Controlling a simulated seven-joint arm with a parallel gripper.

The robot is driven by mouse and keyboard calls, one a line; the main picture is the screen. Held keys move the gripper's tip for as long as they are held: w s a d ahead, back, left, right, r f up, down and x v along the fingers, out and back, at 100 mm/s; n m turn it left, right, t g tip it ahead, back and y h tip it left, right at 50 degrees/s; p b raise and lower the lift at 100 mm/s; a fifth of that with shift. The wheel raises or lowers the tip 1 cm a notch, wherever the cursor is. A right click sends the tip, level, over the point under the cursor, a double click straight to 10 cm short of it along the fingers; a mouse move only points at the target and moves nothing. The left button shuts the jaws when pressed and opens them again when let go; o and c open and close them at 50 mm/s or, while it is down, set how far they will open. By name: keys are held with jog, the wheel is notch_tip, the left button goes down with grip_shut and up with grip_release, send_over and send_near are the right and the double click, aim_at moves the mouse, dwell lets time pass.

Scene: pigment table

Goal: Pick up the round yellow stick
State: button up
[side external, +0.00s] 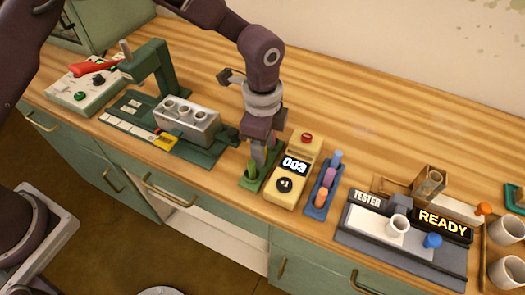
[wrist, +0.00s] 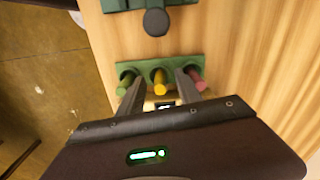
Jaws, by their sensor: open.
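My gripper (wrist: 160,92) is open, with one finger on each side of the yellow stick as seen from the wrist. I cannot tell how far down the fingers reach.
A yellow counter box (side external: 294,168) reading 003 stands close on the right of the holder. Beyond it are a blue rack (side external: 318,208) of colored sticks and the tester (side external: 400,245). A green press stand with a metal block (side external: 188,122) is on the left. The table behind is clear.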

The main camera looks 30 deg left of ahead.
grip_shut()
